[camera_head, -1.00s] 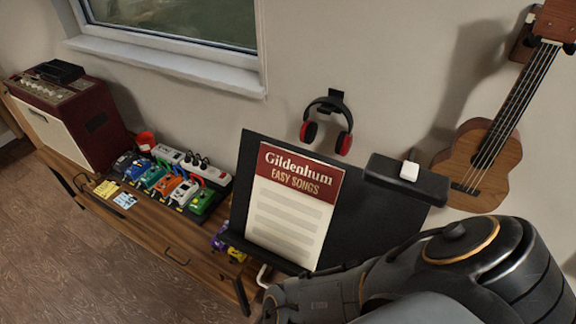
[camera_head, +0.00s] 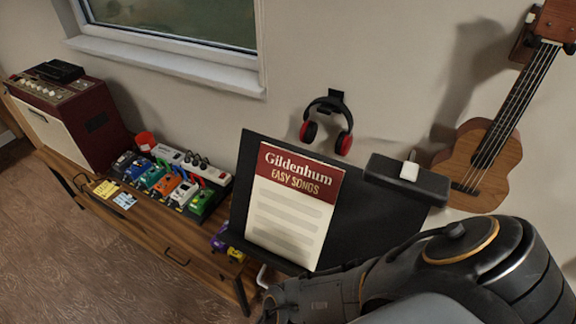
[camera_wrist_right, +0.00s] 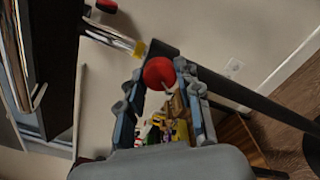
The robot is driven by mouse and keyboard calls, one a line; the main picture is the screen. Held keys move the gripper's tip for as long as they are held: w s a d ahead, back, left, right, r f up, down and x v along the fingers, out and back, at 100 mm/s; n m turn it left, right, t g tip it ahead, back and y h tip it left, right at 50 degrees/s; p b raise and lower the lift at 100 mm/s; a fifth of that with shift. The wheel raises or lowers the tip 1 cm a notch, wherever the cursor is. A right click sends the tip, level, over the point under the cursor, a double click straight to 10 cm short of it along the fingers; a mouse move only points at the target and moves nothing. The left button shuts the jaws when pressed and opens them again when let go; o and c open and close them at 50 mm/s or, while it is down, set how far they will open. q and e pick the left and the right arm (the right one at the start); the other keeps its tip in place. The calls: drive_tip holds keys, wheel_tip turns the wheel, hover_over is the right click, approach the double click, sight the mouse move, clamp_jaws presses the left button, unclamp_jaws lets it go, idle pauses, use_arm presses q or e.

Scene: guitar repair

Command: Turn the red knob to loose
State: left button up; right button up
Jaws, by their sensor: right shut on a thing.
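The red knob (camera_wrist_right: 158,72) is round and sits between the two fingertips of my right gripper (camera_wrist_right: 160,74) in the right wrist view. The gripper is shut on it, with a finger on each side. The knob is beside a dark bar, which looks like part of the black music stand (camera_head: 361,222). In the head view my right arm comes in from the lower right and reaches below the stand; the knob is hidden there. My left gripper is not in view.
A songbook (camera_head: 291,212) rests on the stand, with a black tray (camera_head: 432,184) at its right holding a white item (camera_head: 409,171). Headphones (camera_head: 327,124) and a ukulele (camera_head: 487,155) hang on the wall. A wooden cabinet (camera_head: 160,240) with pedals and an amplifier (camera_head: 72,122) stands left.

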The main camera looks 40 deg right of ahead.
drive_tip(key=shift+d+r, duration=0.1)
idle(0.3)
drive_tip(key=o, duration=1.1)
drive_tip(key=shift+o, duration=0.2)
